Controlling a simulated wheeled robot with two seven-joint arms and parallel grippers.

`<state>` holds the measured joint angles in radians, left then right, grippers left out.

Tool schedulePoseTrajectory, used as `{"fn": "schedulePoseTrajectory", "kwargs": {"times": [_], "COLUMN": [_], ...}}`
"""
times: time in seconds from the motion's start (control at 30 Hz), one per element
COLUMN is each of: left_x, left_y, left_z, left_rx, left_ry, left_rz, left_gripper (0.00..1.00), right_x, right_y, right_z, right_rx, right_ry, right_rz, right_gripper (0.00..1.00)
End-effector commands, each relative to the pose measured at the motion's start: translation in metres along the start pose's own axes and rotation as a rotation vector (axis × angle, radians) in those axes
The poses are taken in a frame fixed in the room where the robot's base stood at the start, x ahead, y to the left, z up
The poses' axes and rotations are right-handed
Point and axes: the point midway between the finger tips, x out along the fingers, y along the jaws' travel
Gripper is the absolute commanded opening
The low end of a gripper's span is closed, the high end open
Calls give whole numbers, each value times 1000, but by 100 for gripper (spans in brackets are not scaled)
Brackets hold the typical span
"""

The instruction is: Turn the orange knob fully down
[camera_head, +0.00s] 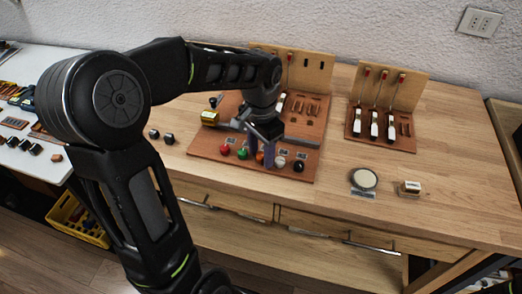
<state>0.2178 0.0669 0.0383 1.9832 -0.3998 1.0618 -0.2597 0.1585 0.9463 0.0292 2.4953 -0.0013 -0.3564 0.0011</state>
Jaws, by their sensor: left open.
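A row of coloured knobs lies along the front of the brown board (208,150): a red knob (225,149), a green knob (242,153), an orange knob (260,157), a pale knob (281,162) and a black knob (298,166). My left gripper (262,163) reaches down over the board with its fingers open around or beside the orange knob. The fingers partly hide the orange knob, so I cannot tell whether they touch it or which way it is turned. My right gripper is not in view.
A second board (356,132) with upright levers stands to the right. A round disc (364,179) and a small block (410,187) lie on the wooden table (330,210). Loose dark knobs (162,136) lie left of the board. The table's right side is clear.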

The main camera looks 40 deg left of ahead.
Motion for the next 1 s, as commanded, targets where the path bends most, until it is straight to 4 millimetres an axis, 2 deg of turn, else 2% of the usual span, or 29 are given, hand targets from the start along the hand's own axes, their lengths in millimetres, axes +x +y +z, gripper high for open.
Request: {"fn": "schedulePoseTrajectory", "kwargs": {"times": [0.13,0.67,1.0], "left_x": [0,-1,-1], "left_y": [0,0,0], "left_z": [0,0,0], "left_rx": [0,0,-2], "left_ry": [0,0,0], "left_rz": [0,0,0], "left_gripper": [43,0,0], "right_x": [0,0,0], "right_y": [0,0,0], "right_z": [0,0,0], "right_rx": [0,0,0], "right_ry": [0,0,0], "right_rz": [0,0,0], "right_gripper": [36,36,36]}}
